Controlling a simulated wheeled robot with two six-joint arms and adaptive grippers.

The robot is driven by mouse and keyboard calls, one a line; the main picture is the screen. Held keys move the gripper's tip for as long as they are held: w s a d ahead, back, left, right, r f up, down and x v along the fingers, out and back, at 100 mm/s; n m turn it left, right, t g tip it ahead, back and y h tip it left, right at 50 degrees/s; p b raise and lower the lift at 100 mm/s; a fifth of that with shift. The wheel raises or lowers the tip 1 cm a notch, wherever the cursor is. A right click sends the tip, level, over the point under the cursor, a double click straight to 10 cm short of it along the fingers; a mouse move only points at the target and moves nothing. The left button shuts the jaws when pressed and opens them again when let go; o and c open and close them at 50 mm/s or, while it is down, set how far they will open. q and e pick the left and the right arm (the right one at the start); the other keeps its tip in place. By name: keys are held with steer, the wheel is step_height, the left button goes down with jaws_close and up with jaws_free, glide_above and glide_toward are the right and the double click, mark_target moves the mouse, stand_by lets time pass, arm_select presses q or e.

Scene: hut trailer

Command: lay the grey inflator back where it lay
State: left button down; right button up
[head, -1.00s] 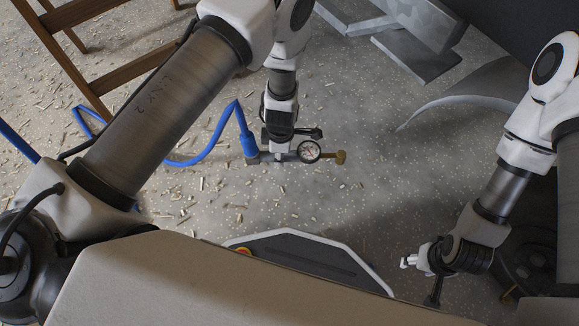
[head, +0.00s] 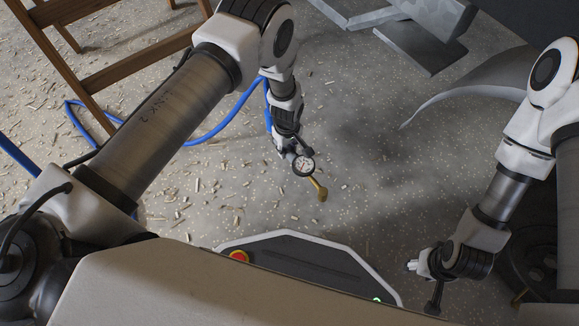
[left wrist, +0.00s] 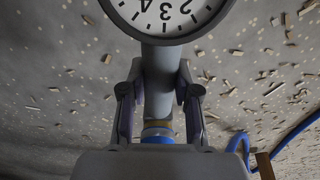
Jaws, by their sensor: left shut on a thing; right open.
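The grey inflator has a round white dial (head: 303,166) and a brass end (head: 320,190). My left gripper (head: 288,150) is shut on the inflator's grey body, which also shows between the fingers in the left wrist view (left wrist: 158,85). The dial fills the top of that view. A blue hose (head: 222,125) runs from the inflator behind my left arm. I cannot tell from the head view how high the inflator is above the floor. My right gripper (head: 412,266) is open and empty at the lower right, well apart from the inflator.
The speckled floor (head: 365,190) has many wood chips on the left and is mostly clear to the right of the inflator. A wooden frame (head: 105,62) stands at the upper left. Grey metal pieces (head: 415,40) and a curved grey fender-like sheet (head: 465,90) are at the upper right.

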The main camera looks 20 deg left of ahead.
mark_target(288, 168)
arm_select(q)
step_height(288, 168, down, 10)
steer(key=b, duration=0.6)
steer(key=shift+r, duration=0.25)
steer(key=shift+f, duration=0.2)
steer(key=c, duration=0.8)
jaws_free()
steer(key=shift+c, duration=0.2)
